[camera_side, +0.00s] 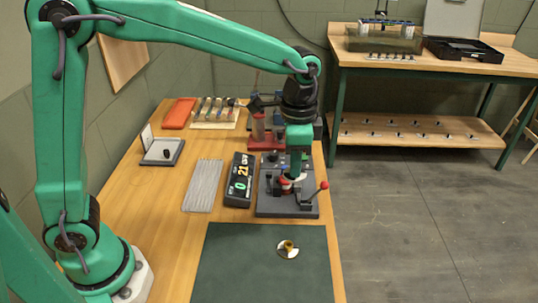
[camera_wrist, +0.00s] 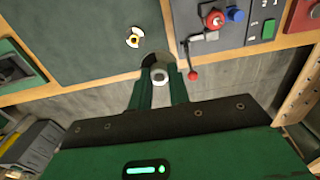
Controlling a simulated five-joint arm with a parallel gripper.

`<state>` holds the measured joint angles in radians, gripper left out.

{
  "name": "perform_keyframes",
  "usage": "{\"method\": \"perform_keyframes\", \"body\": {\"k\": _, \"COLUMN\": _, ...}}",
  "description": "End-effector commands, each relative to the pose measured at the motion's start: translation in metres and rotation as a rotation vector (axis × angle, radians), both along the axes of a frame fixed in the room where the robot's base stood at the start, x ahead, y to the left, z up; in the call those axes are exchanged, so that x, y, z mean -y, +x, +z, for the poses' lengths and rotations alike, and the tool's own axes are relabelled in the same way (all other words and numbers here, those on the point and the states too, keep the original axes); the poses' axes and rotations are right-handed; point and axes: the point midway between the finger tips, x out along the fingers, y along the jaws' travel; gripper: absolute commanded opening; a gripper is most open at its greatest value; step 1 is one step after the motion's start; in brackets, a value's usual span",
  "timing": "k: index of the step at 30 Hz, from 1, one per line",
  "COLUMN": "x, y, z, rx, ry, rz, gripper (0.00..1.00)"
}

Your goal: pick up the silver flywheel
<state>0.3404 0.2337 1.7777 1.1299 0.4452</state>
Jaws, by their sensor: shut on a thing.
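My gripper (camera_wrist: 160,78) is shut on a small round silver piece, the silver flywheel (camera_wrist: 155,59), which has a pale hub toward the camera. It sits between the two green fingertips, and they hide part of its sides. In the side view my gripper (camera_side: 296,176) points down over the grey control panel (camera_side: 270,208). The flywheel is hard to make out there among the red and white parts.
A dark green mat (camera_side: 235,270) lies in front, bearing a brass-and-white rotor piece (camera_side: 288,249). The panel carries a red-balled lever (camera_side: 324,185).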

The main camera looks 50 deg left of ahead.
Motion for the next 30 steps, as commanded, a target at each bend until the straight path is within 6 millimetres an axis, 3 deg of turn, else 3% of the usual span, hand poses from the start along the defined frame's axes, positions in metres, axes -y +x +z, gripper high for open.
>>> {"method": "perform_keyframes", "body": {"k": 20, "x": 0.002, "y": -0.002, "z": 0.000, "rx": 0.000, "ry": 0.000, "rz": 0.000, "gripper": 0.00}}
{"method": "perform_keyframes", "body": {"k": 26, "x": 0.009, "y": -0.017, "z": -0.003, "rx": -0.001, "ry": 0.001, "rz": -0.002, "gripper": 0.00}}
{"method": "perform_keyframes", "body": {"k": 30, "x": 0.018, "y": -0.040, "z": -0.009, "rx": 0.000, "ry": 0.000, "rz": -0.004, "gripper": 0.00}}
